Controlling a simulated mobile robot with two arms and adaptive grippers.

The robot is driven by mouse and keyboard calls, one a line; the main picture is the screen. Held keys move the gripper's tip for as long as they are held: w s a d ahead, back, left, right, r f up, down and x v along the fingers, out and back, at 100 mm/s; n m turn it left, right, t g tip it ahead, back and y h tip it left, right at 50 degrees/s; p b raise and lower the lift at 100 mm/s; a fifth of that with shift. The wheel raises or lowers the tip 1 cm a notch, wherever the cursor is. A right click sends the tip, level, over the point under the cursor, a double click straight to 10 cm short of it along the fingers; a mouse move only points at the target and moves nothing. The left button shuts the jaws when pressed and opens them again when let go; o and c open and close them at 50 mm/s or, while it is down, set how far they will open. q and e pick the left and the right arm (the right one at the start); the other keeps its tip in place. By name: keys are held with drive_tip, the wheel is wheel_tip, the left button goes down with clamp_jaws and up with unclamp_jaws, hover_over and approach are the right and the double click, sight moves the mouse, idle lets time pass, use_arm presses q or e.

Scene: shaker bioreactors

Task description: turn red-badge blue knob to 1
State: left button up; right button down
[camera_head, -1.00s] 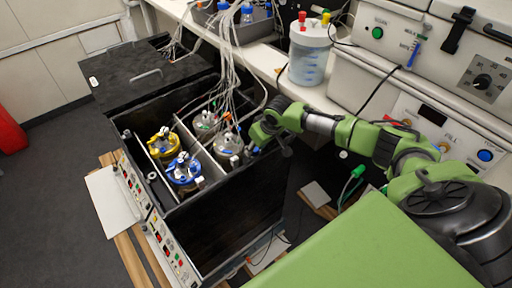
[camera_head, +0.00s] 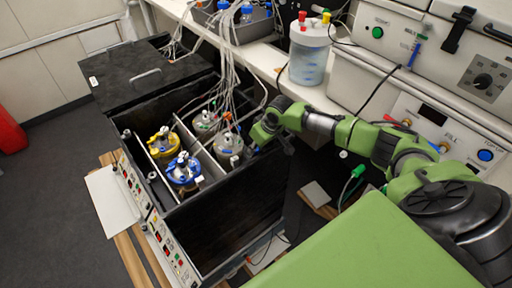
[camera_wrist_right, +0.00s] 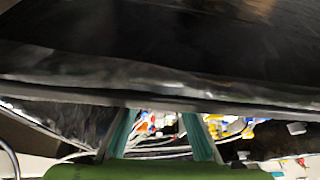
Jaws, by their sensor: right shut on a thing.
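A round blue knob (camera_head: 485,155) is on the white instrument panel at the right of the head view. A small red part and a yellow one sit to its left on that panel; no badge can be made out. My right gripper (camera_head: 285,146) is at the right wall of the black box, far left of this knob. In the right wrist view its two teal fingers (camera_wrist_right: 158,118) stand apart below a dark rim (camera_wrist_right: 160,94). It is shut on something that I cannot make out. My left gripper is out of view.
The open black box (camera_head: 238,225) holds several vessels, including a yellow-topped one (camera_head: 162,142) and a blue-topped one (camera_head: 184,170), with many tubes above. A clear jar (camera_head: 310,55) stands on the bench.

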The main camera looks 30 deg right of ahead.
drive_tip(key=shift+d+f+n+y+b, duration=0.15)
drive_tip(key=shift+n+y+b, duration=0.3)
drive_tip(key=shift+n, duration=0.65)
drive_tip(key=shift+n+y+b, duration=0.35)
drive_tip(key=shift+n+b, duration=0.1)
drive_tip(key=shift+n, duration=0.45)
drive_tip(key=n+g+y+b, duration=0.1)
drive_tip(key=n+b, duration=0.2)
drive_tip(key=shift+w+f+n, duration=0.1)
drive_tip(key=shift+w+n, duration=0.05)
drive_tip(key=shift+n, duration=0.15)
drive_tip(key=shift+n+g+y+b, duration=0.4)
drive_tip(key=shift+n+g+b, duration=0.3)
drive_tip(key=shift+n+b, duration=0.85)
drive_tip(key=shift+d+r, duration=0.1)
drive_tip(key=shift+r, duration=0.1)
drive_tip(key=shift+n, duration=0.25)
drive_tip(key=c, duration=1.8)
unclamp_jaws()
